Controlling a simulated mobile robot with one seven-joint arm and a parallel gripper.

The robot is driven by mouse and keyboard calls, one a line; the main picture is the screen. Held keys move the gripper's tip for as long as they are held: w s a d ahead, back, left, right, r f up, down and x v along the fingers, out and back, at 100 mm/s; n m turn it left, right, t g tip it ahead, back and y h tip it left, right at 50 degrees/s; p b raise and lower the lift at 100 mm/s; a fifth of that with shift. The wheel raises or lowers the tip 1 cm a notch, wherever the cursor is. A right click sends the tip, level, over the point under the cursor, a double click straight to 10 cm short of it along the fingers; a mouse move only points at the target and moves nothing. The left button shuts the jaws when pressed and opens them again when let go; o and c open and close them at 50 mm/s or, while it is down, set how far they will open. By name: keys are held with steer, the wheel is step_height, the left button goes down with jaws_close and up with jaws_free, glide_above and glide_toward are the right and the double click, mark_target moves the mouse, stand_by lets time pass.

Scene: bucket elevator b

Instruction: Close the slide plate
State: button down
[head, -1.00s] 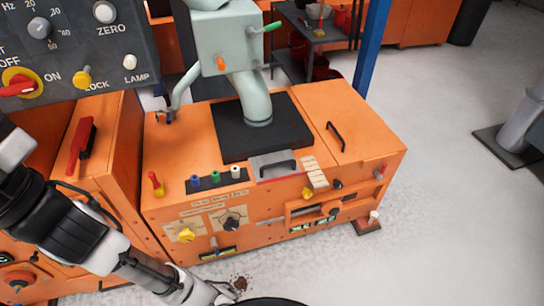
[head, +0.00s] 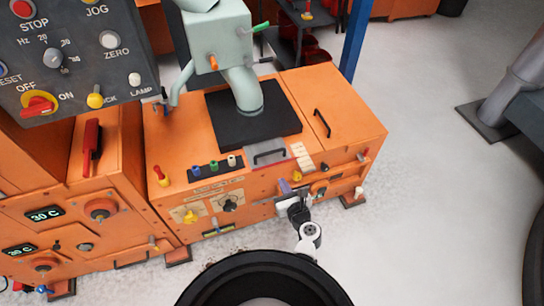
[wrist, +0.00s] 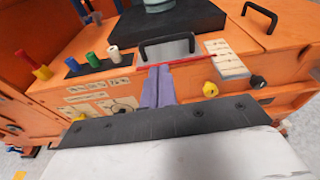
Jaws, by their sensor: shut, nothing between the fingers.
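The slide plate (head: 262,158) is a grey plate with a black bar handle, on the orange machine's top by its front edge. It lies in front of the black pad under the pale green pipe. In the wrist view, the plate (wrist: 178,49) and its handle (wrist: 168,43) are just beyond my fingertips. My gripper (head: 284,185) is at the machine's front face, below and a little right of the plate. In the wrist view, the purple fingers of my gripper (wrist: 159,69) are together and empty. Their tips overlap the red front edge below the handle; contact cannot be told.
Blue, green and white knobs (head: 213,167) stand left of the plate. A cream segmented strip (head: 301,156) lies to its right, and a yellow knob (wrist: 210,88) is on the front face. A control panel (head: 75,60) rises at upper left. Open floor (head: 430,200) lies to the right.

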steer(key=b, duration=0.5)
glide_toward(269, 154)
steer(key=x, duration=0.6)
steer(key=shift+w+a+f, duration=0.15)
steer(key=shift+w+a, duration=0.05)
steer(key=shift+w, duration=0.15)
